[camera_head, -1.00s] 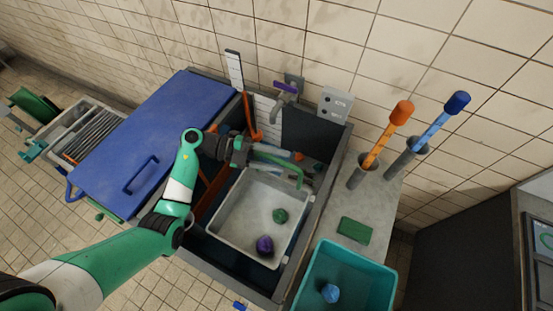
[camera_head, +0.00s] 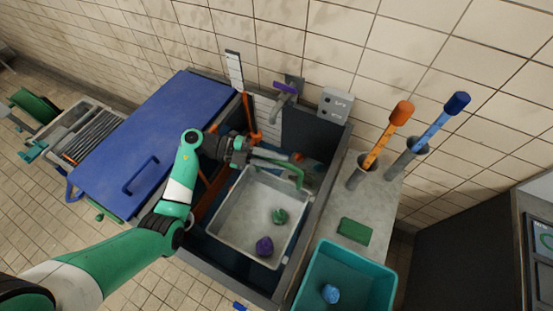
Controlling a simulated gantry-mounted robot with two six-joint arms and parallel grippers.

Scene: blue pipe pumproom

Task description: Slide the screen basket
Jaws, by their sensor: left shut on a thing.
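The screen basket (camera_head: 232,237) is a light grey, shallow tray inside the dark pit. It holds a green lump (camera_head: 280,216) and a purple lump (camera_head: 264,246). My left gripper (camera_head: 250,155) is at the basket's far edge, near the green bar (camera_head: 285,166) that runs along that side and bends down at its right end. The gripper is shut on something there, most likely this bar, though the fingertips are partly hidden. My right gripper is not in view.
A blue lid (camera_head: 145,140) covers the pit's left part. A teal bin (camera_head: 345,278) with a blue lump (camera_head: 330,293) stands at the right. An orange-handled tool (camera_head: 402,112) and a blue-handled tool (camera_head: 456,103) stand in holders. A green pad (camera_head: 354,231) lies on the counter.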

